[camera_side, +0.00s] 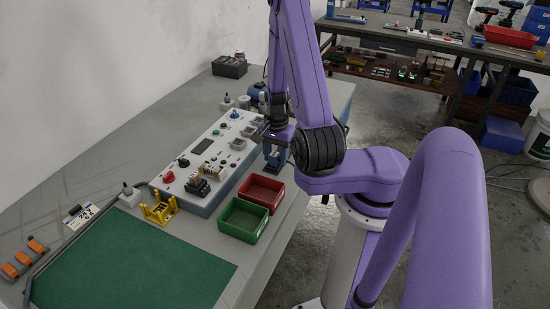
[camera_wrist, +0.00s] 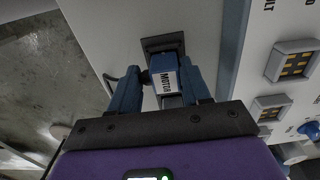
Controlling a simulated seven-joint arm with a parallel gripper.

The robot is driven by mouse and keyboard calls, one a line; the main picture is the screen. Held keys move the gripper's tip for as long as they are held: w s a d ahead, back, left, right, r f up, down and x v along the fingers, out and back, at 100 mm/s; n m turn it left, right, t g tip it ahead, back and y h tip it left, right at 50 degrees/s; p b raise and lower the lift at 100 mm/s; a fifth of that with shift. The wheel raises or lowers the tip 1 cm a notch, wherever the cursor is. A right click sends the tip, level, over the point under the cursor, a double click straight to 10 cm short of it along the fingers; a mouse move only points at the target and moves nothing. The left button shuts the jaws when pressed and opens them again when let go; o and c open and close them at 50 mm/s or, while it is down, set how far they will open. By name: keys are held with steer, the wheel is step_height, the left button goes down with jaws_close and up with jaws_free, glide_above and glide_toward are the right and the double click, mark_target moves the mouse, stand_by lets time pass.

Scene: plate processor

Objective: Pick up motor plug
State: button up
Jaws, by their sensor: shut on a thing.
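The motor plug (camera_wrist: 166,80) is a dark block with a white label reading "MOTOR" in the wrist view. It sits between the two blue fingers of my gripper (camera_wrist: 163,88), which is shut on it. In the side view my gripper (camera_side: 273,158) is low beside the right side of the control panel (camera_side: 201,170), and the plug cannot be made out there.
A red bin (camera_side: 262,191) and a green bin (camera_side: 243,219) stand close to my gripper. The panel carries several knobs, buttons and sockets (camera_wrist: 293,62). A yellow holder (camera_side: 159,209) and green mat (camera_side: 130,268) lie nearer the camera. A black box (camera_side: 230,66) stands at the back.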

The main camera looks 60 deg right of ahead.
steer(key=shift+r, duration=0.75)
steer(key=s+a+r, duration=0.6)
steer(key=s+r, duration=0.5)
steer(key=s, duration=0.1)
steer(key=w+d, duration=0.7)
steer(key=w, duration=0.5)
steer(key=w+d, duration=0.6)
steer(key=w, duration=0.7)
steer(key=shift+s+f, duration=0.15)
steer(key=shift+f, duration=1.2)
steer(key=shift+s+f, duration=0.15)
steer(key=shift+f, duration=1.15)
